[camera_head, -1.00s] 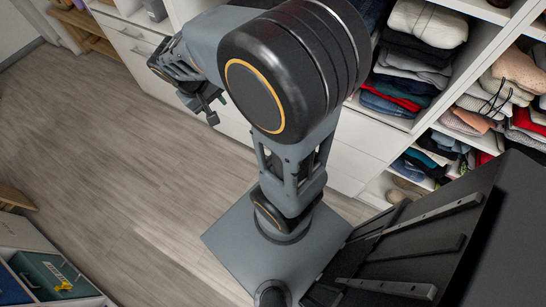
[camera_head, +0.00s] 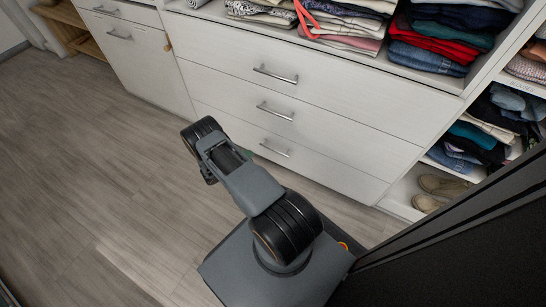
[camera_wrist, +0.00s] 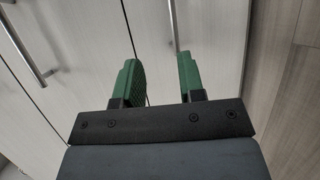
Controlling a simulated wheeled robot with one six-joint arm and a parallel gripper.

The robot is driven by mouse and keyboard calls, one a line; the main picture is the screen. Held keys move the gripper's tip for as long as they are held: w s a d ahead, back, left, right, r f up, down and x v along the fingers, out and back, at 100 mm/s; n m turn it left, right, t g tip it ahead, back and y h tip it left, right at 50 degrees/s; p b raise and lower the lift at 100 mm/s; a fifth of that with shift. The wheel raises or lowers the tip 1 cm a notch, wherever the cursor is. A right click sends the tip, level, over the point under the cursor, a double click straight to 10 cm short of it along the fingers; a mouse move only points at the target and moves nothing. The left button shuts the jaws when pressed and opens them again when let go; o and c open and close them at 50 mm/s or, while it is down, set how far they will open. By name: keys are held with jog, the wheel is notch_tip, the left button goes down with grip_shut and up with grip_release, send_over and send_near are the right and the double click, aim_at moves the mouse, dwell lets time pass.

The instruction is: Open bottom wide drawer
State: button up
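The bottom wide drawer (camera_head: 325,172) is the lowest of three white fronts in the head view. It looks shut flush, with a slim metal bar handle (camera_head: 274,149). In the wrist view its front (camera_wrist: 218,35) lies ahead of my gripper (camera_wrist: 160,75), and a pale bar that looks like its handle (camera_wrist: 173,22) runs down toward the gap between the green fingers. The fingers are apart with nothing visibly held. Contact with the handle cannot be told. In the head view my arm hides most of the gripper.
The middle drawer (camera_head: 340,115) and top drawer (camera_head: 345,82) above are shut. Folded clothes (camera_head: 430,50) fill the shelves above. A white cabinet (camera_head: 145,60) stands to the left. Shoes (camera_head: 440,188) sit in a low cubby at right. Wooden floor (camera_head: 90,170) is open at left.

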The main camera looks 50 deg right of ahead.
aim_at(273, 150)
jog(key=shift+a+f+b+x, duration=0.1)
jog(key=shift+f+b+x, duration=0.45)
jog(key=shift+x, duration=1.85)
jog(key=shift+a+f+b+x, duration=0.1)
jog(key=shift+b+x, duration=0.9)
jog(key=shift+x, duration=1.45)
jog(key=shift+a+f+b+x, duration=0.1)
jog(key=shift+f+b+x, duration=0.45)
jog(key=shift+x, duration=1.85)
jog(key=shift+s+r, duration=0.1)
jog(key=shift+r, duration=0.15)
grip_shut()
